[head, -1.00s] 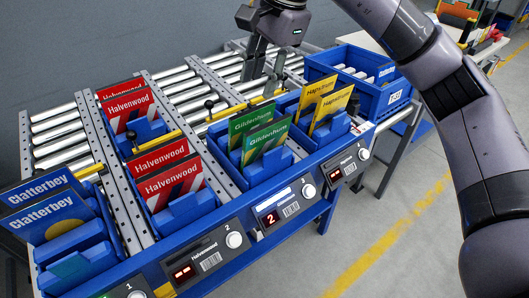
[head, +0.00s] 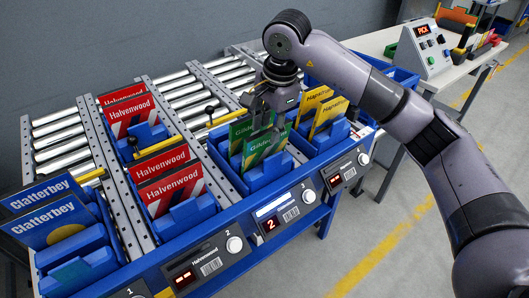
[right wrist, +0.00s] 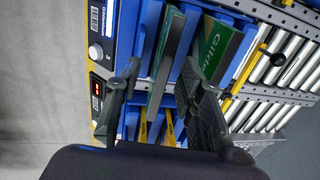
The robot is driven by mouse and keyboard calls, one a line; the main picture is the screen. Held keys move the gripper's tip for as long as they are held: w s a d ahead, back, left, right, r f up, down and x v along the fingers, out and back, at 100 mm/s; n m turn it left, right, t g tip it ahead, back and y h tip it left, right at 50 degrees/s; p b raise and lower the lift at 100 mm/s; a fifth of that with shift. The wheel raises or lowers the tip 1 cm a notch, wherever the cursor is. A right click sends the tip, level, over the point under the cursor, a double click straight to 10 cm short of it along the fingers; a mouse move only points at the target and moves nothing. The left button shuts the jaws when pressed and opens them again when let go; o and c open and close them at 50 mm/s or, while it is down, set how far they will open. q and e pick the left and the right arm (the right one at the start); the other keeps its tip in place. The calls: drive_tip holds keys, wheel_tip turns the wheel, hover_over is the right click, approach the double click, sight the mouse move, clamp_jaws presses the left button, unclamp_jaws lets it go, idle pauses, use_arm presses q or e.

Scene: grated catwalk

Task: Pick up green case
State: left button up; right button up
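Two green cases stand upright in the blue bin of lane 3, a front green case (head: 262,150) and a rear green case (head: 239,131). My right gripper (head: 268,124) is over them, pointing down, and hides part of both. In the right wrist view its fingers (right wrist: 160,90) are apart, with the edge of the front green case (right wrist: 166,60) between them. The rear green case (right wrist: 216,45) is outside the fingers. I cannot tell whether a finger touches either case. My left gripper is not in view.
Yellow cases (head: 327,113) stand in the bin to the right. Red cases (head: 168,180) and blue Clatterbey cases (head: 45,212) stand to the left. A blue front rail with a display (head: 271,222) borders the lanes. A control box (head: 425,47) stands at the back right.

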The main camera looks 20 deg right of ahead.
drive_tip(key=p, duration=0.1)
hover_over(265, 154)
drive_tip(key=f, duration=0.4)
drive_tip(key=shift+s+d+f, duration=0.15)
drive_tip(key=shift+d+f, duration=0.15)
drive_tip(key=shift+d, duration=0.05)
drive_tip(key=shift+c, duration=0.5)
clamp_jaws()
